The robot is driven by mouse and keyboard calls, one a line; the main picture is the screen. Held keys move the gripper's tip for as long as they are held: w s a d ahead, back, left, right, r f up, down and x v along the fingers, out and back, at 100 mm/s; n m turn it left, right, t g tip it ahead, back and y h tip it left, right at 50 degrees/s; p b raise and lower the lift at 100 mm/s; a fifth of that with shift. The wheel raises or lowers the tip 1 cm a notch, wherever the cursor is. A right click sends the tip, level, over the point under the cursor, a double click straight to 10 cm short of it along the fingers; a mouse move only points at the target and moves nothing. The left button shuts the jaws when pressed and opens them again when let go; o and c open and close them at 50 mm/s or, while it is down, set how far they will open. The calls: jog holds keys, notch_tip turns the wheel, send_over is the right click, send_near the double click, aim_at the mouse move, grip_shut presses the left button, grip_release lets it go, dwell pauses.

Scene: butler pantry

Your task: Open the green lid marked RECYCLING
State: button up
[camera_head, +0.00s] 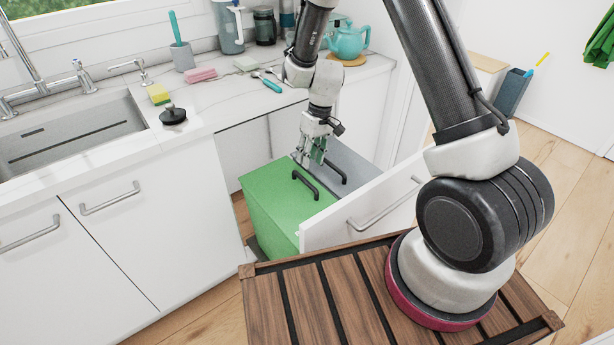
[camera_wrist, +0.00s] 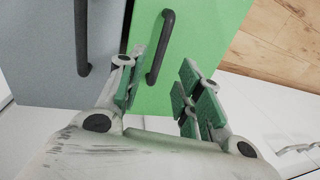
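A green lid (camera_head: 268,190) tops a bin in the pulled-out drawer below the counter. It carries a black bar handle (camera_head: 305,185), and no lettering is readable on it. In the wrist view the green lid (camera_wrist: 205,30) fills the upper middle, with its handle (camera_wrist: 161,48) ahead of the fingers and closer to the left one. My gripper (camera_head: 313,163) hangs just above the far right part of the lid, by the handle. In the wrist view my gripper (camera_wrist: 163,68) is open, with its green-padded fingers apart and nothing between them.
A grey lid (camera_wrist: 40,50) with its own black handle (camera_wrist: 81,38) lies right beside the green one. The white drawer front (camera_head: 365,212) stands at the near right of the bins. The counter (camera_head: 225,103) is behind and left, with a sink, sponges and a teal teapot (camera_head: 347,40).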

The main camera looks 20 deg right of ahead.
aim_at(306, 180)
jog(key=f, duration=0.2)
jog(key=a+f, duration=0.1)
jog(key=f, duration=0.4)
jog(key=shift+s+a+f, duration=0.15)
jog(key=shift+s, duration=0.15)
jog(key=shift+c, duration=0.2)
grip_shut()
